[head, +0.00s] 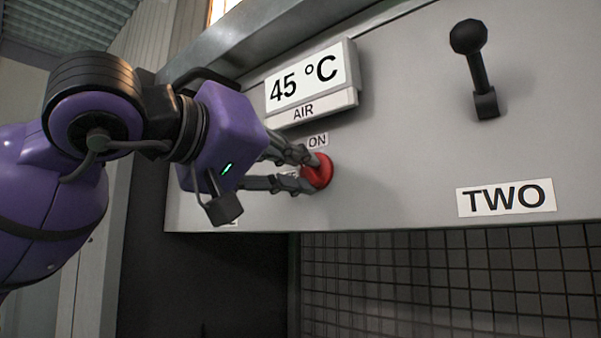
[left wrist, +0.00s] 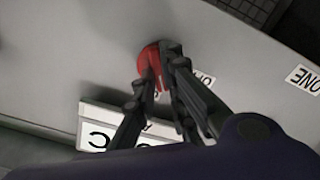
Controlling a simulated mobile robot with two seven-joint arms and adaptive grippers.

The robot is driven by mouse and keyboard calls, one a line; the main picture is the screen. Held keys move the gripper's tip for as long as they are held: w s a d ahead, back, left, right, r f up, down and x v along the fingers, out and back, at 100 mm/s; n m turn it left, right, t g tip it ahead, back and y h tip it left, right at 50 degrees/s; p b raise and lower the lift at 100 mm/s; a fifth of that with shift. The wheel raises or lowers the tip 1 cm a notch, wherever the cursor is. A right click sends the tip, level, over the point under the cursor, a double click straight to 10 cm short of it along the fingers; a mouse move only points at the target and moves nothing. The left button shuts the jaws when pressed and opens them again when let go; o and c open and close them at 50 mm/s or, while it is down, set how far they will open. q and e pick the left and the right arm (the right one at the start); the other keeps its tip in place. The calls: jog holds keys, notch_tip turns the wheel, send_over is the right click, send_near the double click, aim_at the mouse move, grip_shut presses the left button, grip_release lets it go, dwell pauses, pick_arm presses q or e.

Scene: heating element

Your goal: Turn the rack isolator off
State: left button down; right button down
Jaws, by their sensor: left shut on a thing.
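The rack isolator is a red rotary knob (head: 319,171) on the grey panel, below the AIR display. An ON label (head: 318,141) sits just above it, and another label to its left is mostly hidden behind my fingers. My left gripper (head: 308,170) reaches in from the left and is shut on the knob, one finger above and one below. In the left wrist view the red knob (left wrist: 151,62) shows between and beyond the fingertips, partly covered by them. The exact angle of the knob is hard to tell. My right gripper is not in view.
The display (head: 308,80) reading 45 °C juts out from the panel just above my left gripper. A black lever (head: 476,70) stands at the right above a TWO label (head: 506,198). A wire grid (head: 450,280) lies below the panel. The panel between knob and lever is clear.

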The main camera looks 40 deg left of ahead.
pick_arm(q)
jog(key=shift+w+f+n+b, duration=0.1)
jog(key=shift+f+n+b, duration=0.15)
jog(key=shift+n, duration=0.65)
jog(key=shift+n+b, duration=0.4)
jog(key=shift+n, duration=0.5)
jog(key=n+b, duration=0.1)
jog(key=n, duration=0.3)
jog(key=shift+a+b, duration=0.1)
jog(key=shift+b, duration=0.3)
jog(key=shift+n+b, duration=0.4)
jog(key=shift+n, duration=1.4)
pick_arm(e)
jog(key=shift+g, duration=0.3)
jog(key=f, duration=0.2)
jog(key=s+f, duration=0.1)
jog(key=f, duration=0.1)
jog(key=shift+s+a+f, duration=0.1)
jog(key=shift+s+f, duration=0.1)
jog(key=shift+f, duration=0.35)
pick_arm(q)
jog(key=c, duration=1.8)
grip_release()
jog(key=shift+s, duration=0.2)
